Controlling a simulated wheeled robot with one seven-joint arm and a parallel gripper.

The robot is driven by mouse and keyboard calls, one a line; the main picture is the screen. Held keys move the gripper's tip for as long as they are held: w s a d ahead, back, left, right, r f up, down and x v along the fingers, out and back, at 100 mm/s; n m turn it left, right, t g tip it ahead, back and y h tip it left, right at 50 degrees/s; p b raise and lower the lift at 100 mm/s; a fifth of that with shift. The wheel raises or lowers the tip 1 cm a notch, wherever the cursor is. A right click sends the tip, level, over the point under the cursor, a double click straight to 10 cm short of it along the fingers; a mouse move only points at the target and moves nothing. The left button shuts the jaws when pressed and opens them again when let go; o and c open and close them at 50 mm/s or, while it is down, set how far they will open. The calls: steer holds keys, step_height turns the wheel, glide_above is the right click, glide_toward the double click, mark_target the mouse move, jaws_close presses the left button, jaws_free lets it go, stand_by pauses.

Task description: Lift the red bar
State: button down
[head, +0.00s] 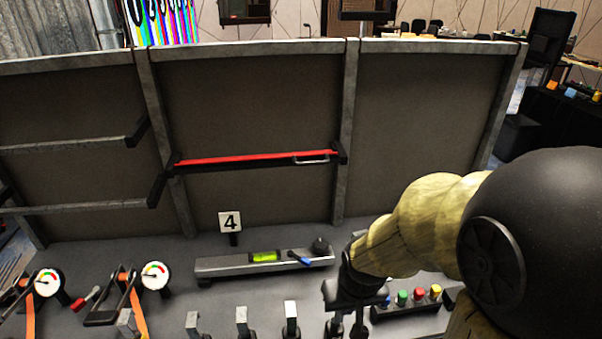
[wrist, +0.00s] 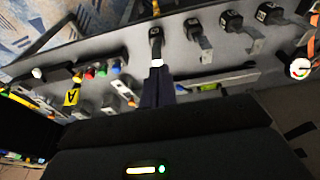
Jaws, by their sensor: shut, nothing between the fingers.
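The red bar (head: 255,158) is a long, thin bar on the upright panel, with black end mounts and a small silver handle near its right end. Its left mount reaches out and down from the panel. My gripper (head: 347,322) is low at the front of the table, below and to the right of the bar and well apart from it. It is shut and empty. Its lower part is cut off by the bottom edge of the head view. The red bar does not show in the wrist view.
A level device (head: 264,262) and a number 4 sign (head: 230,223) stand below the bar. Coloured buttons (head: 419,296) lie right of my gripper. Dial gauges (head: 155,275) are at left. Metal brackets (head: 291,318) stand along the front.

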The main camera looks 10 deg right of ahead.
steer(key=shift+s, duration=0.1)
steer(key=w+a+f+m+t+y+b, duration=0.1)
steer(key=w+a+f+m+t, duration=0.25)
steer(key=w+m, duration=0.5)
steer(key=w+a+f+m+t+y, duration=0.2)
steer(key=w+m+t, duration=0.2)
steer(key=w+m, duration=0.45)
steer(key=w+d+r+m+t+h, duration=0.1)
steer(key=w+r+m+t, duration=0.1)
steer(key=m, duration=0.4)
steer(key=w+d+r+m+t+h, duration=0.1)
steer(key=w+d+r+m+t, duration=0.1)
steer(key=w+m, duration=0.3)
steer(key=w+d+r+m+t+h+b, duration=0.1)
steer(key=w+d+r+m+t, duration=0.1)
steer(key=m, duration=0.6)
steer(key=shift+w+d+r+t, duration=0.15)
steer(key=shift+w+r+t, duration=0.4)
steer(key=shift+w+t, duration=0.55)
